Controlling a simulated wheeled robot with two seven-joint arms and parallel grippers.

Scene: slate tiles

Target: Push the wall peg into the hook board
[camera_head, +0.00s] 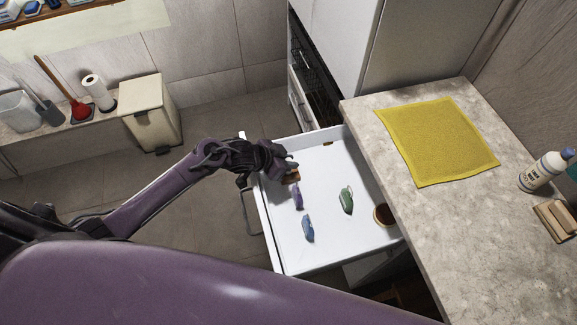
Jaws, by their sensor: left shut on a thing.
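My left gripper (285,170) reaches in from the left over the front wall of an open white drawer (325,180). It is shut on a small brown thing (292,177), mostly hidden by the fingers; I cannot tell whether this is the wall peg. In the drawer, apart from each other, lie a purple item (297,197), a blue item (308,229) and a green item (347,200). I cannot make out a hook board in this view. My right gripper is not in view.
A round brown item (383,215) sits at the drawer's right side. The stone counter (400,205) bears a yellow cloth (437,140), a white bottle (541,172) and a wooden brush (554,221). A beige bin (151,115) stands at the left. The floor left of the drawer is clear.

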